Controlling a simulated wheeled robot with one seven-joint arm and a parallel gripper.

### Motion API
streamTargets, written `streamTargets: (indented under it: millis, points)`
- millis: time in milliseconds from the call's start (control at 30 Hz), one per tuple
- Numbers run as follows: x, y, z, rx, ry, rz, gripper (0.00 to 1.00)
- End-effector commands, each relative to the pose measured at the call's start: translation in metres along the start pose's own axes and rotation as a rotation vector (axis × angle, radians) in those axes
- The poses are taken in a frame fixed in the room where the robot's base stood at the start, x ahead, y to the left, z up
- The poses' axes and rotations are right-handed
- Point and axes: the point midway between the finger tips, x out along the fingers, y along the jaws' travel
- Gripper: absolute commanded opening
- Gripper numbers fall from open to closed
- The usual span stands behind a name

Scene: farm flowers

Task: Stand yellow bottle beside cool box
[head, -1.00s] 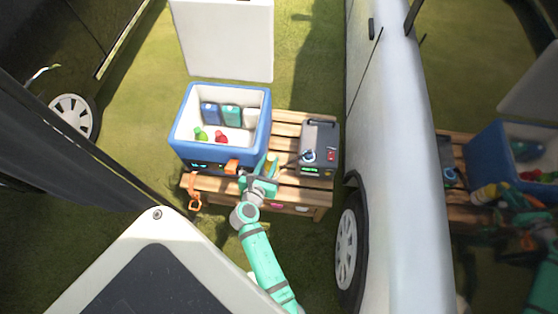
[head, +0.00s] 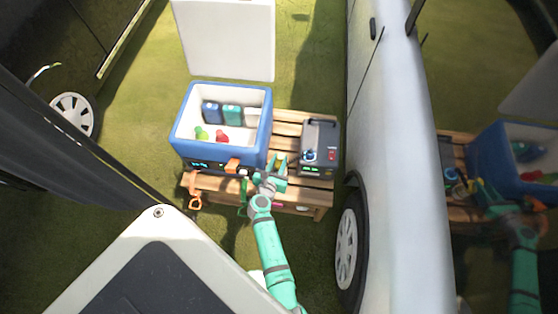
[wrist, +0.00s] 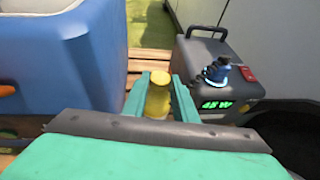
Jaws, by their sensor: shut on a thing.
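The blue cool box (head: 258,150) stands open on the wooden pallet, with its white inside showing. Its blue wall fills the left of the wrist view (wrist: 70,60). My gripper (head: 276,166) is just right of the cool box's near right corner. In the wrist view the gripper (wrist: 160,90) is shut on the yellow bottle (wrist: 158,97), which sits between the two green fingers with a gap to the cool box. The bottle's lower part is hidden, so I cannot tell if it touches the pallet. In the head view my gripper hides the bottle.
A grey power unit (head: 320,145) with a green display and a blue object on top stands right of my gripper. Bare pallet slats (head: 285,145) show between it and the cool box. Inside the box are several containers. A white van (head: 395,150) stands close on the right.

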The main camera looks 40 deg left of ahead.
Motion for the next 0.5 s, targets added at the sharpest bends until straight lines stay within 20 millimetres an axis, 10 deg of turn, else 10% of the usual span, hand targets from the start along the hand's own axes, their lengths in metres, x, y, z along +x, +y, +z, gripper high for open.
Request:
streamTargets:
  millis: [267,300,367,500]
  points:
    - [0.0011,0.0,-0.0018,0.001,-0.001,-0.001,0.0]
    - [0.0011,-0.0002,-0.003,0.001,0.001,0.0,0.3]
    - [0.001,-0.0001,-0.0028,0.001,0.001,0.0,0.44]
    - [0.001,-0.0003,-0.0027,0.001,0.0,-0.001,0.44]
